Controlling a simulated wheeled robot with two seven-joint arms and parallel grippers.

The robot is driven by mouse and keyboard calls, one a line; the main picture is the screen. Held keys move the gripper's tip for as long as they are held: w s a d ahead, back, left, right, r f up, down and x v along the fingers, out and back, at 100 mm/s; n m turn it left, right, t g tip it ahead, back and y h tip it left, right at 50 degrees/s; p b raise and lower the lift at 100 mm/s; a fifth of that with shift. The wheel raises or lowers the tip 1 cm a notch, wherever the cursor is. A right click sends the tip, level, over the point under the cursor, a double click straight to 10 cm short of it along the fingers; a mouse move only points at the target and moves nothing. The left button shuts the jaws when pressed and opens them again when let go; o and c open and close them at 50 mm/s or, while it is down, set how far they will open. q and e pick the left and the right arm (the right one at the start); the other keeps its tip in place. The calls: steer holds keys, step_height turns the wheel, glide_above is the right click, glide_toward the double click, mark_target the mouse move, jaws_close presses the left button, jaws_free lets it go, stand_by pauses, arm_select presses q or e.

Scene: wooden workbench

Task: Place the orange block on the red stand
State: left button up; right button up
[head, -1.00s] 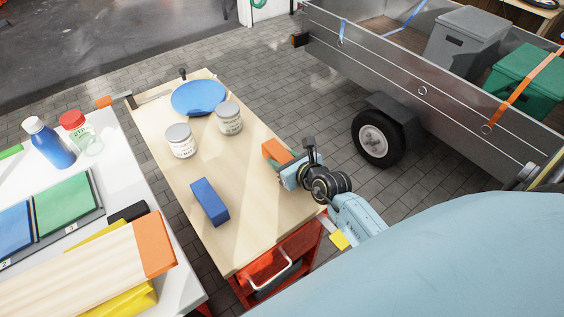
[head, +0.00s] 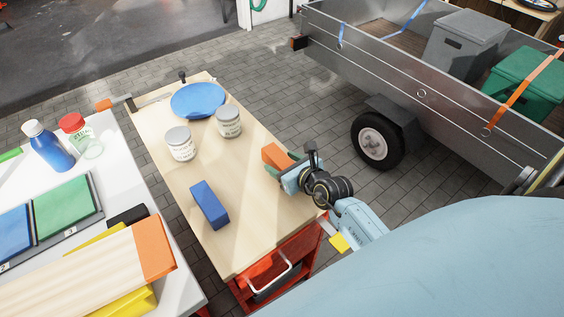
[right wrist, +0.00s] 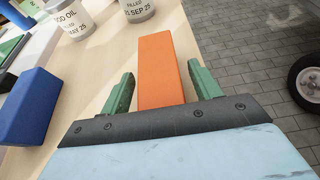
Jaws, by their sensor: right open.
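The orange block (head: 275,154) lies on the wooden workbench top near its right edge. My right gripper (head: 281,164) is at the block's near end. In the right wrist view, the orange block (right wrist: 165,58) lies between the two green fingers of the right gripper (right wrist: 160,72), with a gap visible on each side. The gripper is open. The block's near end is hidden behind the gripper body in that view. I cannot make out a red stand on the bench top. My left gripper is not in view.
A blue block (head: 209,204) lies left of my right gripper. Two labelled cans (head: 180,142) (head: 229,121) and a blue plate (head: 198,98) are farther back. A red-framed drawer unit (head: 275,270) is under the bench's near end. A white table (head: 108,137) adjoins on the left.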

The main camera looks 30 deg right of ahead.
steer(key=p+v, duration=0.1)
steer(key=v, duration=0.9)
steer(key=shift+f+p, duration=0.1)
steer(key=shift+p, duration=0.3)
steer(key=shift+s+r, duration=0.25)
steer(key=shift+s, duration=0.3)
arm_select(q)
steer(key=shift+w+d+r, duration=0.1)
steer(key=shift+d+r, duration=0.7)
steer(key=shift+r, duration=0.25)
arm_select(e)
steer(key=shift+s, duration=0.15)
